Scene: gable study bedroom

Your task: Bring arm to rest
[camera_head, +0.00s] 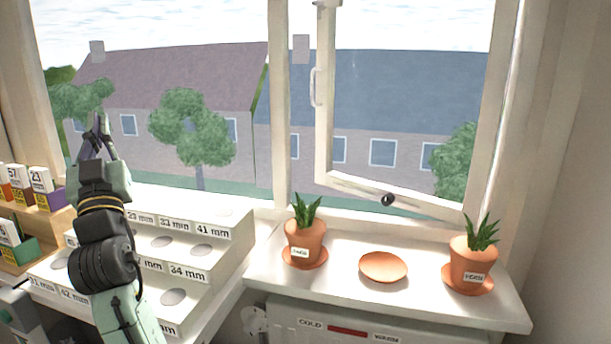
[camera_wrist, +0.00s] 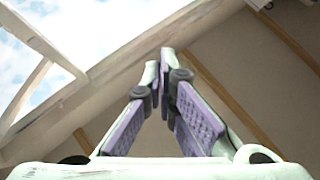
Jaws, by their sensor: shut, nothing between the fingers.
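My gripper (camera_head: 98,138) is raised at the left of the head view, in front of the window, with its fingers pointing up. In the wrist view its fingertips (camera_wrist: 166,62) are together with nothing between them. The gripper touches nothing in either view. My arm runs down from it to the bottom left and hides part of the stepped rack behind.
A white stepped rack (camera_head: 205,262) with size labels stands behind my arm. Labelled boxes (camera_head: 40,185) stand on the far left. The sill (camera_head: 345,249) holds two potted plants (camera_head: 304,240) (camera_head: 472,262) and an empty terracotta saucer (camera_head: 383,267). The window sash (camera_head: 326,100) stands open.

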